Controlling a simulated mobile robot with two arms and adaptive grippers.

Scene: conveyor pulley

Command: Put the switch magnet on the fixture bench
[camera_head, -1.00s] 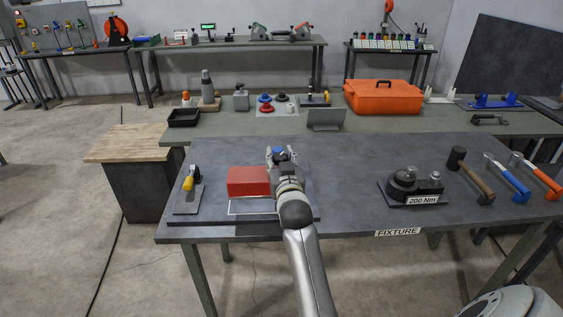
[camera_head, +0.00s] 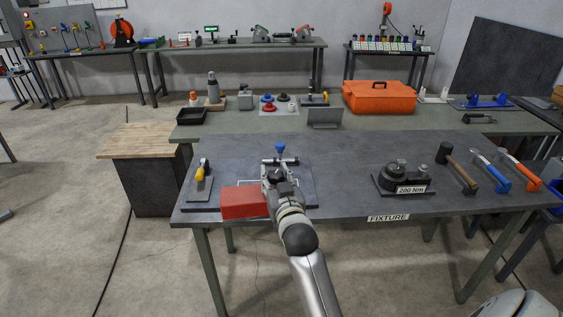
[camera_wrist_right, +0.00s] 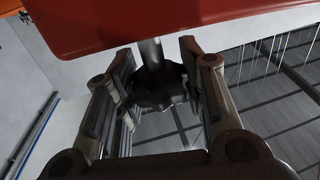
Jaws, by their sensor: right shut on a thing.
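The switch magnet appears to be the red block (camera_head: 243,202) with a metal stem and a dark lobed knob. In the wrist view the red body (camera_wrist_right: 180,22) fills the top and the knob (camera_wrist_right: 160,90) sits between my fingers. My right gripper (camera_head: 279,177) is shut on this knob; it also shows in the wrist view (camera_wrist_right: 152,82). In the head view the block is left of the gripper, over the front part of the fixture bench (camera_head: 340,185), and looks raised. The gripper hides part of the dark base plate (camera_head: 307,190). My left gripper is not in view.
A yellow-handled clamp (camera_head: 200,177) stands left of the block, and a blue-knobbed part (camera_head: 280,149) behind the gripper. A dark 200 Nm device (camera_head: 402,178) and a hammer (camera_head: 458,168) lie to the right. The bench between plate and device is clear.

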